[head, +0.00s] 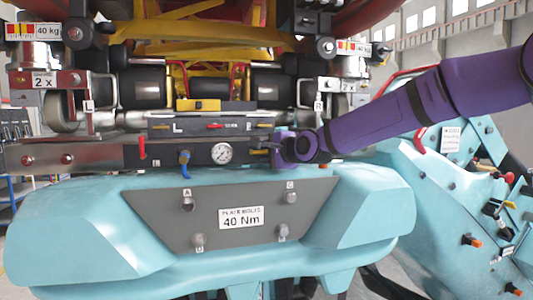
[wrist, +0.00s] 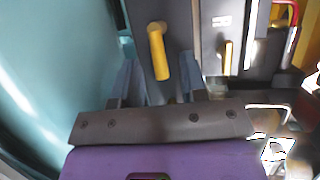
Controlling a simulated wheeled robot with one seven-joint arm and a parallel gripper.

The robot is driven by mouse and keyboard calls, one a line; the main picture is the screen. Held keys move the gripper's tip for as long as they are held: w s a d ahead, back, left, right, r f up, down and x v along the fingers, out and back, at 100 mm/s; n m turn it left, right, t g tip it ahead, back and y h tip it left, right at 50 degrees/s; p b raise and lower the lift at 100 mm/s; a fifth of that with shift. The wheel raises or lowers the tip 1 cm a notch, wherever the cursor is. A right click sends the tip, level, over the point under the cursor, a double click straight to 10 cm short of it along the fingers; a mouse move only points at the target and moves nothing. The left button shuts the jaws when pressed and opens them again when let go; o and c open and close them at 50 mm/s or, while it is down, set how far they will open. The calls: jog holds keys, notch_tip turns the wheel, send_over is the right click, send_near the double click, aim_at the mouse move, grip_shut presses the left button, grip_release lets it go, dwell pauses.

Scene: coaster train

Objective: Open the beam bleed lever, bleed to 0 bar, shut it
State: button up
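The grey beam (head: 90,155) crosses the train front above the light blue nose. A round white gauge (head: 221,153) sits on it; its needle is too small to read. A yellow lever (wrist: 158,52) stands out from the grey panel in the wrist view; I cannot tell for certain that it is the bleed lever. My gripper (wrist: 158,78) is open, with one finger on each side of this lever and gaps between. In the head view my purple gripper (head: 278,148) is at the beam, right of the gauge, and hides what is behind it.
A red lever (head: 142,148) and a blue tap (head: 184,163) are left of the gauge. A second yellow handle (wrist: 226,58) is right of my fingers. The blue nose (head: 100,225) bulges below the beam, with a "40 Nm" plate (head: 240,217).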

jog(key=shift+w+a, duration=0.15)
jog(key=shift+w, duration=0.05)
grip_shut()
